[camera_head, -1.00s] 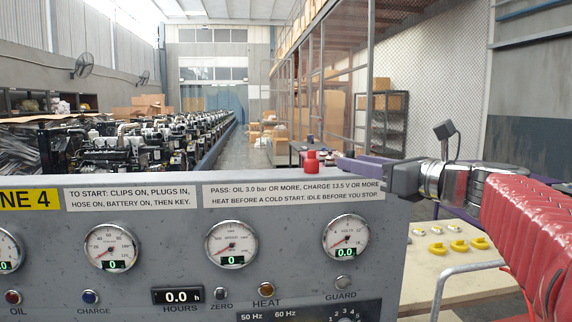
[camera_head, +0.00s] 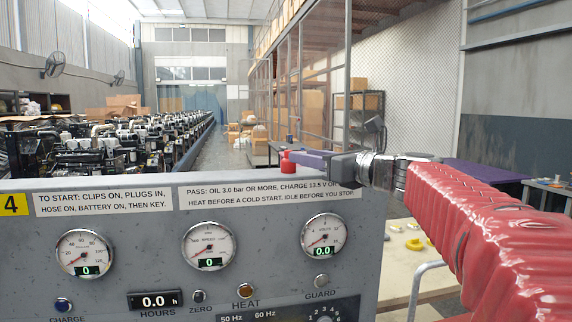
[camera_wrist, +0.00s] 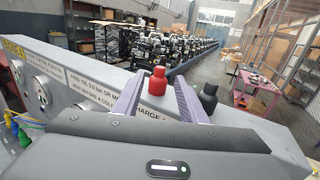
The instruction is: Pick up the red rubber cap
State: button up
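The red rubber cap (camera_head: 287,162) stands upright on the top edge of the grey engine control panel (camera_head: 120,187). In the wrist view the red cap (camera_wrist: 157,82) sits between the far ends of my gripper's two purple fingers. My gripper (camera_wrist: 159,90) is open, with a finger on each side of the cap and visible gaps. In the head view my gripper (camera_head: 298,158) reaches in from the right, level with the cap, and its near finger overlaps the cap's right side.
A black cap (camera_wrist: 208,98) stands just outside the right finger in the wrist view. Rows of engines (camera_head: 110,135) fill the left background. A workbench with yellow parts (camera_head: 415,244) lies right of the panel. A pink table (camera_wrist: 257,90) stands farther off.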

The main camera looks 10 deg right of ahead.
jog(key=x, duration=0.5)
jog(key=shift+r, duration=0.2)
jog(key=shift+c, duration=0.3)
grip_shut()
